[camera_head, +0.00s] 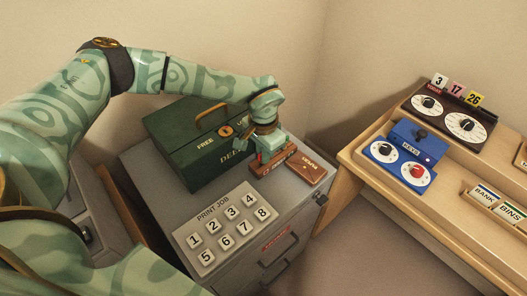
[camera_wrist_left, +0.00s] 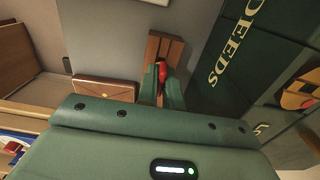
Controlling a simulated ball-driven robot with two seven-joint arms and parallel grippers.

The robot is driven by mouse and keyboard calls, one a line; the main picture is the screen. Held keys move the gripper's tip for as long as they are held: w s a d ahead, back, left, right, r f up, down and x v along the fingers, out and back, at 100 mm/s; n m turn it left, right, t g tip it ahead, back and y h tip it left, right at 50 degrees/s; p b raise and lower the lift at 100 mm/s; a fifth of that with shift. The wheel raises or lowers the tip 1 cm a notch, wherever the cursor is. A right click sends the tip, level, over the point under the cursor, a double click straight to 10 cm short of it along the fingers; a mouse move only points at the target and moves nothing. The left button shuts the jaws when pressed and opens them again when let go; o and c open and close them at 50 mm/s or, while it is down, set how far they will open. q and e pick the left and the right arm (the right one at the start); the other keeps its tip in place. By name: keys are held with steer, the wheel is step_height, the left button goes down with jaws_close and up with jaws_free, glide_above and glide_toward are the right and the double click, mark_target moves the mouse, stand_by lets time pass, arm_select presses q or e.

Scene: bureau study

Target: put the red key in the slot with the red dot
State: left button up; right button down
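The red key (camera_wrist_left: 161,69) shows between the two green fingers of my left gripper (camera_wrist_left: 162,82) in the left wrist view. The fingers lie close on both sides, and the gripper looks shut on it. In the head view my left gripper (camera_head: 260,158) points down at a small brown wooden block (camera_head: 279,159) on the grey cabinet. The block also shows beyond the key in the left wrist view (camera_wrist_left: 165,47). The key's lower end is hidden, so I cannot tell whether it touches the block. My right gripper is not in view.
A green deed box (camera_head: 190,160) stands close behind and left of the gripper. A flat brown case (camera_head: 307,167) lies right of the block. A numbered print-job panel (camera_head: 228,227) is in front. A wooden desk (camera_head: 360,160) with a blue keys box (camera_head: 418,143) stands at right.

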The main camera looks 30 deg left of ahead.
arm_select(q)
steer(key=o, duration=0.5)
